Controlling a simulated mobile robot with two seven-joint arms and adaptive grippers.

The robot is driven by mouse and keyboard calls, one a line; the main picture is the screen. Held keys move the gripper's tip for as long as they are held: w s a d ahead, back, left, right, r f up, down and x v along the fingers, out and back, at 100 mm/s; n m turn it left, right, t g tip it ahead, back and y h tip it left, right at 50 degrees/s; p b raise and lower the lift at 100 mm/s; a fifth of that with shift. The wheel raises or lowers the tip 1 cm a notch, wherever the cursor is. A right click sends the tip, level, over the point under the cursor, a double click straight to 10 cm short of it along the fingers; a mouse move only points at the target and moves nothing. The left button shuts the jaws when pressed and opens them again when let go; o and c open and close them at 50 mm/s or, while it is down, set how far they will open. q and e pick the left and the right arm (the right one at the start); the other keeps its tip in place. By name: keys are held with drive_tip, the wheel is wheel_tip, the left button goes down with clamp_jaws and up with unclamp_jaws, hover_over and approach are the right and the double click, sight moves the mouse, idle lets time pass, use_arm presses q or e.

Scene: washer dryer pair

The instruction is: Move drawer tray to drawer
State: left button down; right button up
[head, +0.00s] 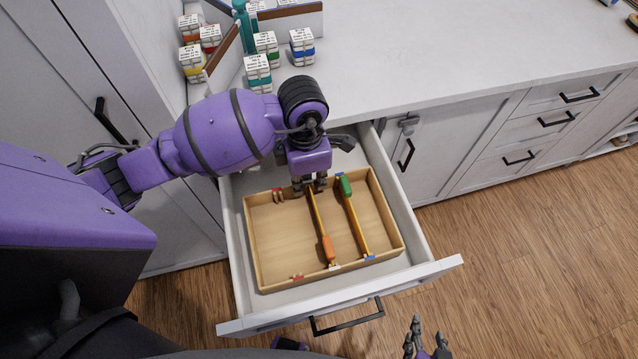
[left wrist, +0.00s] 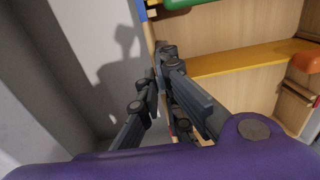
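The drawer tray (head: 259,235) is a shallow light-wood box lying inside the open white drawer (head: 438,268). Two yellow dividers (head: 349,215) cross it, with orange and green pieces on them. My left gripper (head: 309,186) is at the tray's far wall. In the left wrist view, its fingers (left wrist: 161,66) are close together on either side of the tray wall (left wrist: 149,30) and appear shut on it; the exact contact is hidden. My right gripper (head: 427,340) is at the bottom edge of the head view, with its fingers apart and empty, away from the drawer.
A white countertop (head: 420,50) lies above and behind the drawer, with several small labelled boxes (head: 258,70) and a teal bottle (head: 243,25). A tall cabinet (head: 60,90) stands at left. Closed drawers and doors (head: 530,140) line the right. Wooden floor (head: 540,260) is clear at right.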

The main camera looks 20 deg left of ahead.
use_arm(q)
drive_tip(key=shift+w+f, duration=0.1)
drive_tip(key=shift+f, duration=1.7)
drive_tip(key=shift+f, duration=0.2)
drive_tip(key=c, duration=2)
unclamp_jaws()
drive_tip(key=shift+r, duration=0.1)
wheel_tip(320, 180, up, 12)
drive_tip(key=shift+r, duration=0.1)
drive_tip(key=shift+a, duration=0.1)
